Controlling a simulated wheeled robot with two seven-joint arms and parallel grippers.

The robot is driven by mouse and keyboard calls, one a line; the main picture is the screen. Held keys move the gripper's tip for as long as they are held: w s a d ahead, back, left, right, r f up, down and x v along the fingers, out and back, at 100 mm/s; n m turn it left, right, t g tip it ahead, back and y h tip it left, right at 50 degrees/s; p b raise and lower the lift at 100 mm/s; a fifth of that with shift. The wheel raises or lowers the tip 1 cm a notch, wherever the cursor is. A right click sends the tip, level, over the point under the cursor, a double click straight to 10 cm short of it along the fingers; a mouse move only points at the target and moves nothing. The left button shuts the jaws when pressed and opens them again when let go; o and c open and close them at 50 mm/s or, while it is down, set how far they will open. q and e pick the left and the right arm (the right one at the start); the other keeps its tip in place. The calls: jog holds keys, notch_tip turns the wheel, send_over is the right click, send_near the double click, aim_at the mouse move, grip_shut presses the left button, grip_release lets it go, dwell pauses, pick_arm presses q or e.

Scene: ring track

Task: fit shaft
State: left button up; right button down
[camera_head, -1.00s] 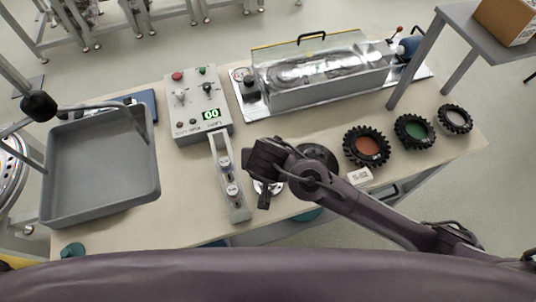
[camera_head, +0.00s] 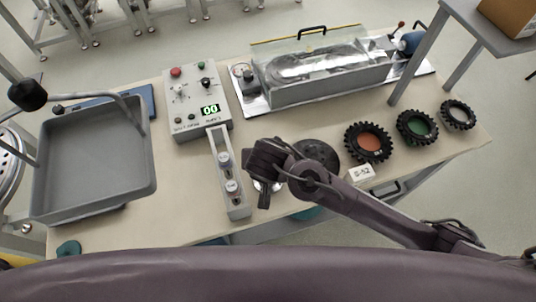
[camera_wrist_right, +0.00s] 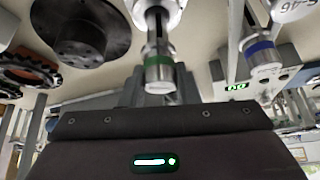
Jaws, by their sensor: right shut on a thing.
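My right gripper (camera_head: 262,170) is above the bench's front part, beside a grey holder bar (camera_head: 238,206). In the right wrist view its jaws (camera_wrist_right: 158,92) are shut on a silver shaft with a green band (camera_wrist_right: 158,60). The shaft's far end meets a pale round part; I cannot tell whether it sits in it. A second silver shaft with a blue band (camera_wrist_right: 262,52) stands apart to the right. In the head view, two silver round pieces (camera_head: 232,187) sit in the holder bar. A black disc (camera_head: 318,152) lies behind my right arm, partly hidden. My left gripper is out of view.
A control box (camera_head: 195,100) reading 00 adjoins the bar. A grey tray (camera_head: 95,165) is at left, a clear-covered machine (camera_head: 320,70) at the back. Orange (camera_head: 368,142), green (camera_head: 417,126) and grey (camera_head: 458,115) centred toothed rings and a card (camera_head: 361,174) are at right.

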jog(key=shift+f+b, duration=0.6)
jog(key=shift+f, duration=0.35)
jog(key=c, duration=1)
grip_release()
jog(key=b+v, duration=0.1)
jog(key=v, duration=0.7)
jog(key=shift+b, duration=0.3)
